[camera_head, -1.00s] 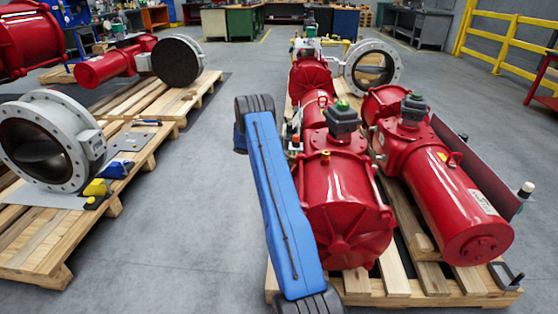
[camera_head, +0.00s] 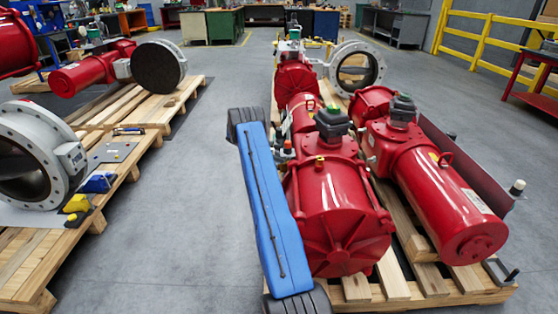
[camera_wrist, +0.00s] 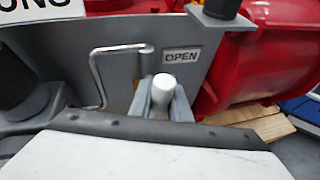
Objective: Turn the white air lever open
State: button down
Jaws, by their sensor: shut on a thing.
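The white air lever (camera_wrist: 162,90) shows in the wrist view as a pale rounded knob. My gripper (camera_wrist: 163,103) has its two grey fingers on either side of it, shut on the lever. An OPEN label (camera_wrist: 182,57) is on the grey panel (camera_wrist: 122,68), just right of and above the lever. In the head view my blue arm reaches along the left side of the red valve actuator (camera_head: 338,212). My gripper and the lever are hidden there.
A bent metal rod (camera_wrist: 97,72) is on the panel left of the lever. A second red cylinder (camera_head: 440,195) lies on the pallet (camera_head: 395,282) to the right. Another pallet (camera_head: 25,285) stands at the left, with open floor (camera_head: 170,240) between.

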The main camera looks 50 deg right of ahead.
jog(key=shift+w+n, duration=0.25)
jog(key=shift+n, duration=0.05)
dwell(0.4)
jog(key=c, duration=1.7)
grip_release()
jog(key=shift+o, duration=0.2)
jog(key=v, duration=1.7)
jog(key=shift+w+d, duration=0.15)
jog(key=shift+w, duration=0.15)
jog(key=shift+f, duration=0.1)
